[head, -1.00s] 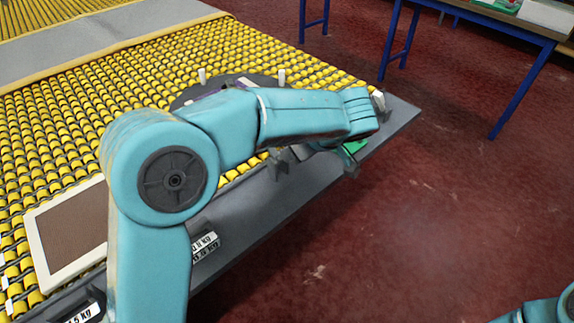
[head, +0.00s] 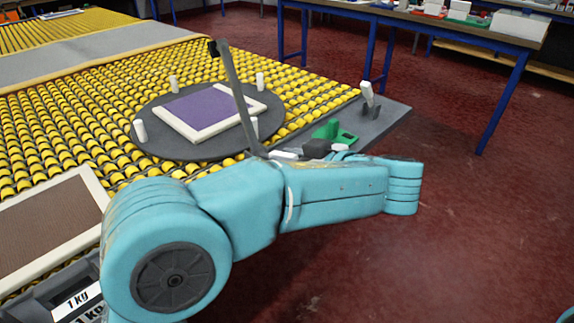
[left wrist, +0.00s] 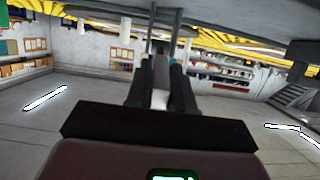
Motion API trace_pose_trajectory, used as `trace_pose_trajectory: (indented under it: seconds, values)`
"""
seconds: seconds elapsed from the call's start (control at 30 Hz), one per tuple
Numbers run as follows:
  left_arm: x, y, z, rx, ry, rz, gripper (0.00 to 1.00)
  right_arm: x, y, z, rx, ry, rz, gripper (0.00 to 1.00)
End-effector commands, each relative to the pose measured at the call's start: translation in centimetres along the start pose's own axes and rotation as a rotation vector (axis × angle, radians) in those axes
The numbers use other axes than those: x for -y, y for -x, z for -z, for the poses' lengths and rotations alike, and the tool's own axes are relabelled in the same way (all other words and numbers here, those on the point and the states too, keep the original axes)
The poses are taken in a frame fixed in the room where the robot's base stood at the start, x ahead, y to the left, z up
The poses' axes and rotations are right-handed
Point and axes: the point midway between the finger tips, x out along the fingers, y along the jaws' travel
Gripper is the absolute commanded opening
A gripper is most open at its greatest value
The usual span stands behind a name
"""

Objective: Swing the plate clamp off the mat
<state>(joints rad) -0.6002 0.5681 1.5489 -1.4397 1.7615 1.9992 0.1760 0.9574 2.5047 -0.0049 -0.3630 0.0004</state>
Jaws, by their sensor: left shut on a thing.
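The mat (head: 205,108) is purple with a pale border and lies on a round dark plate (head: 160,148). The plate clamp's dark bar (head: 237,95) stands steeply raised at the plate's near right edge, leaning left, with a dark tip at its top. In the head view it crosses in front of the mat, but its tip is up in the air. My left gripper (head: 303,152) is at the clamp's foot, shut on its pale handle (head: 284,155). In the left wrist view, the dark fingers (left wrist: 159,85) close around a pale bar. My right gripper is out of view.
A green piece (head: 336,133) sits just behind my left gripper. A white lever (head: 367,94) stands at the grey table corner. Several white pegs (head: 140,130) ring the plate. A brown framed mat (head: 45,215) lies at left on yellow rollers. A blue-legged bench (head: 480,30) stands behind.

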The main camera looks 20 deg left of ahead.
Motion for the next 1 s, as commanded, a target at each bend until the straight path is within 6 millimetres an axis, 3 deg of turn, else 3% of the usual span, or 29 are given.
trace_pose_trajectory:
  seconds: [0.4,0.43,0.5,1.0]
  values:
    - [-0.04,0.01,-0.04,-0.009,0.000,-0.001,0.00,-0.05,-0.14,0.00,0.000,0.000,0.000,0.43]
    - [-0.04,0.01,-0.05,-0.009,0.000,-0.001,0.25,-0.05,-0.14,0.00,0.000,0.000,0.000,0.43]
    - [-0.03,0.01,-0.06,-0.009,-0.001,-0.001,0.43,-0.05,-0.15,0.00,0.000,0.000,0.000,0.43]
    - [-0.01,0.04,0.16,-0.007,0.001,0.000,0.43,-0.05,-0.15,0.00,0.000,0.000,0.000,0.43]
